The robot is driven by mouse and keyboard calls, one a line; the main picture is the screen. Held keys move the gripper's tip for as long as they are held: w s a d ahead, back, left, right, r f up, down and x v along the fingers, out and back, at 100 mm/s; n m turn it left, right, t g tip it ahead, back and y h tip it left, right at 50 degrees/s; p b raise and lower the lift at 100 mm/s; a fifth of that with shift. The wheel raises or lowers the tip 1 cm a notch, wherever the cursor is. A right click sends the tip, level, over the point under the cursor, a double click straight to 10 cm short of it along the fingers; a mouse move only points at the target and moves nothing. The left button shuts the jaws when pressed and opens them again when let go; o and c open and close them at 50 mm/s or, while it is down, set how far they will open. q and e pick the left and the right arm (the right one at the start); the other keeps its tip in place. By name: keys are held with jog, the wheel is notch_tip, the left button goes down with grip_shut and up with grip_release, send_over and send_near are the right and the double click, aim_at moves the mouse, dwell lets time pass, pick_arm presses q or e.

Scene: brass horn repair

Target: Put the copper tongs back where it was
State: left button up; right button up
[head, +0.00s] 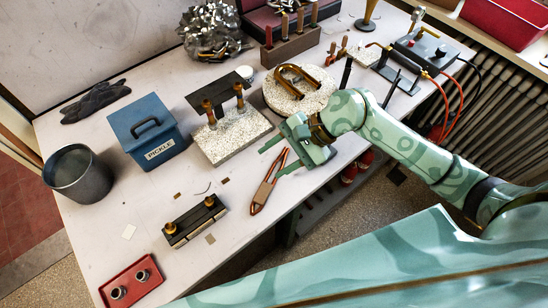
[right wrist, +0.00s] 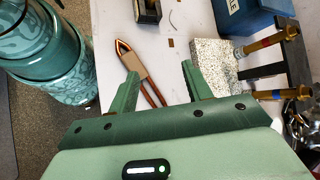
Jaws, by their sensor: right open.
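The copper tongs (head: 267,184) lie on the white bench near its front edge, in front of the pale speckled block. They have reddish arms and a tan middle part. In the right wrist view the tongs (right wrist: 132,62) show ahead of my right gripper (right wrist: 160,72), with their rear arms running back between its two fingers. In the head view my right gripper (head: 277,157) is open and empty, just beyond and right of the tongs. Whether it touches them or how high it is, I cannot tell. My left gripper is not in view.
A speckled block (head: 236,142) with a dark clamp stands beside my gripper, and a round speckled plate (head: 282,98) behind it. A blue pickle box (head: 146,128), a black block (head: 195,221) and a red tray (head: 131,284) stand left. The bench around the tongs is mostly clear.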

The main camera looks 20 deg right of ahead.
jog(key=v, duration=1.1)
